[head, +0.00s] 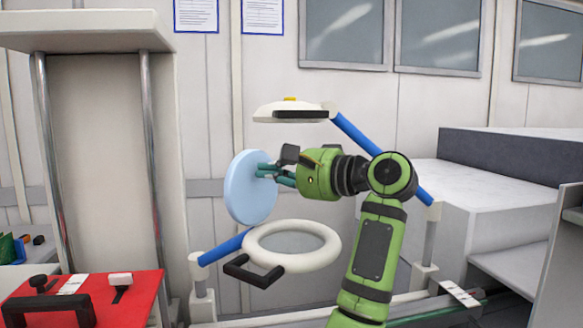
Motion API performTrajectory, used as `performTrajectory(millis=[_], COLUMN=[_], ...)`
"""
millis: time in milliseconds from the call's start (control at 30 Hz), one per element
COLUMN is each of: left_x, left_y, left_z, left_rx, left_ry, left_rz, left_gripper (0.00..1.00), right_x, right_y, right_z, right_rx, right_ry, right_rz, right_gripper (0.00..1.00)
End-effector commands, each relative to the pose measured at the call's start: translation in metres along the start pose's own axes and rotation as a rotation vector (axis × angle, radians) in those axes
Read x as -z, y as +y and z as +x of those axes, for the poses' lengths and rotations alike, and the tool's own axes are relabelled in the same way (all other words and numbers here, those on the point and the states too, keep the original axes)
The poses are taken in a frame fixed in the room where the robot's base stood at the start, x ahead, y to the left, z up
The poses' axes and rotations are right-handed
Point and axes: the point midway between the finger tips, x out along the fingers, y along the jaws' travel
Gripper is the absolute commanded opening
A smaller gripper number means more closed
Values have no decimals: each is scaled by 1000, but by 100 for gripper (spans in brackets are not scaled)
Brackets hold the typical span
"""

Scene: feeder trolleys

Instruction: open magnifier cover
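The magnifier (263,259) is a white ring around a grey lens, with a black handle at its front left, on a blue arm. Its lens is uncovered. The cover (245,195) is a light blue disc standing nearly upright above the ring's far left side. The cover's hinge is not clear to see. My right gripper is not in view.
A white lamp head (275,112) on a blue arm (355,135) hangs just above my gripper. A red board (130,300) with black-handled items lies at the lower left, below a white-topped frame (85,28). White and grey boxes (510,205) stand at right.

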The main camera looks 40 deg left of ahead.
Motion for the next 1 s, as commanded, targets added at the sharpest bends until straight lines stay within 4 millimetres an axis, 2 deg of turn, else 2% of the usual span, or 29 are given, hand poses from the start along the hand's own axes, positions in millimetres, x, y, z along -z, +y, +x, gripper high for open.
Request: performTrajectory(millis=[100,333,467,700,1000], left_x=[0,0,0,0,0], left_y=[0,0,1,-1,-4], left_z=[7,8,9,26,29], left_rx=[0,0,0,-2,1], left_ry=[0,1,1,2,1], left_rz=[0,0,0,-1,1], left_gripper=[0,0,0,0,0], right_x=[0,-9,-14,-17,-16], right_y=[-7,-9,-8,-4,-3], right_z=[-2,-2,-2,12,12], right_rx=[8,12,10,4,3], right_ry=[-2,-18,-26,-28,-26], right_rz=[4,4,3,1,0], right_gripper=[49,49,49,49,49])
